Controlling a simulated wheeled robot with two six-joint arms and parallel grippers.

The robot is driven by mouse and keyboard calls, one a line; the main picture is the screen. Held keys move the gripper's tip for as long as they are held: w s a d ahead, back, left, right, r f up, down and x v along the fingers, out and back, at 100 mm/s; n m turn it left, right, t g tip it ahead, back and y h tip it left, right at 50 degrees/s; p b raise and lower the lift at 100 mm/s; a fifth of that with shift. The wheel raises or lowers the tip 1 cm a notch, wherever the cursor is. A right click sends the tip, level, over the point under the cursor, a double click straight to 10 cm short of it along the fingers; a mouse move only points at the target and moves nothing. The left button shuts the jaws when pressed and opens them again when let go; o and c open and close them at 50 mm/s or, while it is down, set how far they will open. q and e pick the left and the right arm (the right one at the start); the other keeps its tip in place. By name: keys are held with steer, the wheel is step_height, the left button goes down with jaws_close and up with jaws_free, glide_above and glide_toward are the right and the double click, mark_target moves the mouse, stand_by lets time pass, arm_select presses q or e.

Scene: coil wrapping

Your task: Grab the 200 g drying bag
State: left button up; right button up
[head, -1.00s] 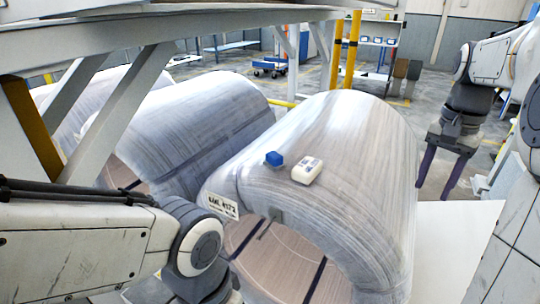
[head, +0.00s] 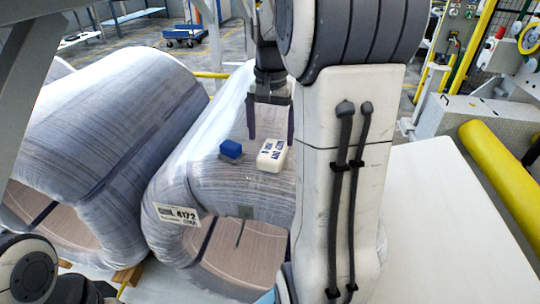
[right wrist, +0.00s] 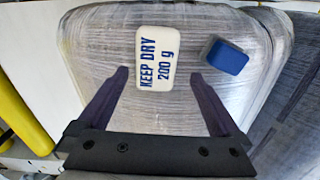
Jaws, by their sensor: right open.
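The drying bag (head: 272,155) is a small white block lying on top of the wrapped coil (head: 215,140). In the right wrist view the bag (right wrist: 154,58) reads "KEEP DRY 200 g" in blue. My right gripper (head: 271,138) is open, pointing down at the bag from its far side in the head view. In the right wrist view its fingertips (right wrist: 158,73) lie on either side of the bag's lower part, with nothing held. Whether they reach down to its height I cannot tell. My left gripper is out of view; only part of that arm shows at lower left.
A blue block (head: 231,149) lies on the coil just left of the bag. A label (head: 178,214) reading 4172 is on the coil's front edge. Another wrapped coil (head: 95,130) stands to the left. A yellow cylinder (head: 500,180) is at the right. My right arm hides the coil's right side.

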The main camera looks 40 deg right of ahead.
mark_target(273, 149)
steer(key=f, duration=0.3)
steer(key=f+b, duration=0.1)
steer(key=f, duration=0.1)
steer(key=shift+s, duration=0.4)
steer(key=c, duration=1.5)
